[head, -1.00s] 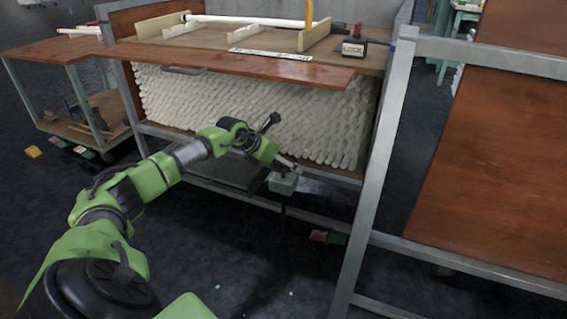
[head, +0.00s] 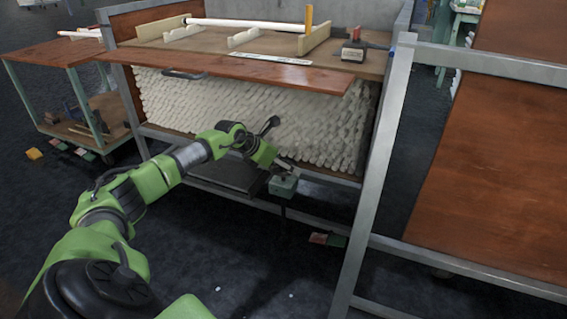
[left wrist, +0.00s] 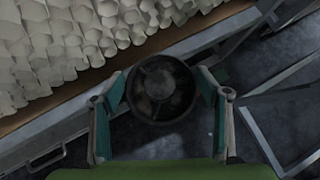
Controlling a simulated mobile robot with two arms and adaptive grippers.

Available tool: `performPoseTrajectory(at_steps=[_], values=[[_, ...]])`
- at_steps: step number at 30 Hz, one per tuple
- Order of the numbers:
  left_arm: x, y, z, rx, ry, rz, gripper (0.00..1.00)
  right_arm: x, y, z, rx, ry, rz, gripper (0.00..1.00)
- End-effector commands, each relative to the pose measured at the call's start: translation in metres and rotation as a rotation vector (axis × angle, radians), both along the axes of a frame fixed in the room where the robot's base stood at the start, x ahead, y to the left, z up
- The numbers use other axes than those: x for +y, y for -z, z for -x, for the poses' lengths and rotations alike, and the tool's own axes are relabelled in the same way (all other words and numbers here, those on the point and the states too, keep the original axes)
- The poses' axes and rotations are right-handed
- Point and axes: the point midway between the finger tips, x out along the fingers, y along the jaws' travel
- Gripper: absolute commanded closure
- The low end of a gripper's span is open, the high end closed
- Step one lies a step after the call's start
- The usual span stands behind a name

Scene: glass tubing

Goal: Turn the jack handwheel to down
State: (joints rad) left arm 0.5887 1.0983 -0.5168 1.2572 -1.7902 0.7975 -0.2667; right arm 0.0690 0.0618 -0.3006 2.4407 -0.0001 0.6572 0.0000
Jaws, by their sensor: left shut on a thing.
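The jack handwheel (left wrist: 160,88) is a dark round rim with spokes, in the middle of the left wrist view. My left gripper (left wrist: 160,80) is shut on it, with one teal-sided finger on each side of the rim. In the head view this gripper (head: 284,166) reaches down to a small grey-green jack box (head: 283,186) under the front of the bench. The wheel is mostly hidden there. The bench top (head: 222,47) with its reddish front board (head: 240,72) is above the arm. My right gripper is not in view.
A stack of white tubes (head: 250,112) fills the bay behind the gripper. A metal frame with a sloping reddish panel (head: 495,190) stands at the right. A black LOCK box (head: 354,52) and a long white tube (head: 245,23) are on the bench top. A cart (head: 60,55) stands left.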

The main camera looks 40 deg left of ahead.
Motion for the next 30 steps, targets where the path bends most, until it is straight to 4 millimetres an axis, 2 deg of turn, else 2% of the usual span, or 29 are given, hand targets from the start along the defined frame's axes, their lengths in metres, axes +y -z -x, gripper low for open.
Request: performPoseTrajectory(at_steps=[1, 2, 3, 16, 30], values=[[0.0, 0.001, 0.0, 0.002, 0.001, -0.003, 0.24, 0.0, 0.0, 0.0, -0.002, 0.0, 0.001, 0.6], [0.0, 0.001, 0.0, 0.002, 0.001, -0.003, 0.16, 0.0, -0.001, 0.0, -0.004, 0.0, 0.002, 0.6], [0.0, 0.001, 0.0, 0.002, 0.001, -0.003, 0.14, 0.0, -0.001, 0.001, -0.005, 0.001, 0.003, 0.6], [0.002, -0.005, 0.005, 0.0, 0.0, -0.003, 0.14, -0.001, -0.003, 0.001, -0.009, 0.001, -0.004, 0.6], [0.01, -0.061, 0.063, 0.004, 0.0, -0.008, 0.14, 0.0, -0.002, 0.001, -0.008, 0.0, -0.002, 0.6]])
